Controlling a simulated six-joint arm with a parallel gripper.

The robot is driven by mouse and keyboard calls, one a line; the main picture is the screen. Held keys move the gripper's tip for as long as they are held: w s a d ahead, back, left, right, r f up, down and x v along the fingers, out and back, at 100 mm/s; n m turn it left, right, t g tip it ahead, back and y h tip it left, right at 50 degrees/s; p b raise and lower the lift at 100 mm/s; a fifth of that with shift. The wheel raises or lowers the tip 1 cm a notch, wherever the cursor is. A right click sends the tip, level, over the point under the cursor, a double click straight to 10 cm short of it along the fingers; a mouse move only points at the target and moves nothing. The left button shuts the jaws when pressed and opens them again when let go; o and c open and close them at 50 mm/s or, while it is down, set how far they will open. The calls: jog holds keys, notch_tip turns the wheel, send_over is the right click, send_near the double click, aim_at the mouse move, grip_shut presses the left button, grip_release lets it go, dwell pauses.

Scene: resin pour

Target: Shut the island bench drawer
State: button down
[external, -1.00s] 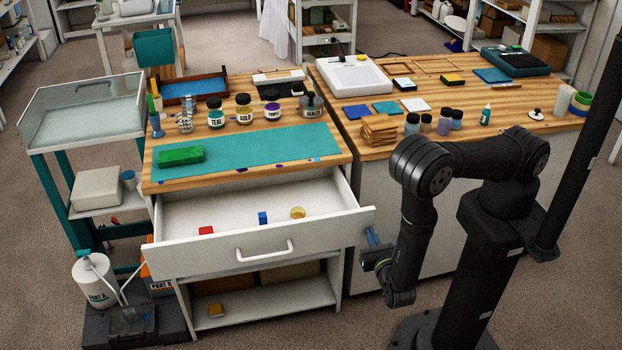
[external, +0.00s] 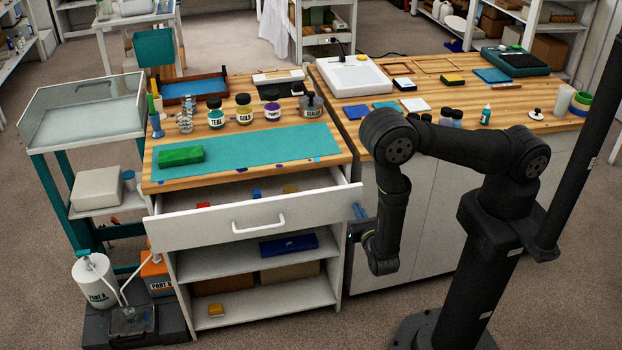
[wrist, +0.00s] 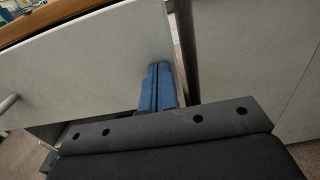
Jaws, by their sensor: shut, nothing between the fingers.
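The island bench drawer (external: 192,231) is white with a pale bar handle (external: 259,225) and stands partly open under the wooden worktop. Inside it the tops of a red block (external: 203,205), a blue block (external: 256,193) and a yellowish item (external: 290,188) show. My gripper (external: 361,211) has blue fingers, shut and empty, at the right end of the drawer front. In the wrist view the shut blue fingers (wrist: 157,88) point at the pale drawer front (wrist: 90,75) near its edge and look to be against it; exact contact cannot be told.
A green block (external: 181,155) lies on the teal mat (external: 240,150), with several jars behind. Open shelves below the drawer hold a blue item (external: 289,245) and a yellow block (external: 216,310). A second bench (external: 440,220) stands close on the right.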

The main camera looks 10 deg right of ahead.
jog(key=w, duration=1)
jog(key=shift+w+a+r, duration=0.1)
jog(key=shift+w+r, duration=0.05)
jog(key=s, duration=1.4)
jog(key=shift+s, duration=0.35)
jog(key=w, duration=1.4)
jog(key=shift+s, duration=0.1)
jog(key=s, duration=1.3)
jog(key=shift+s, duration=0.35)
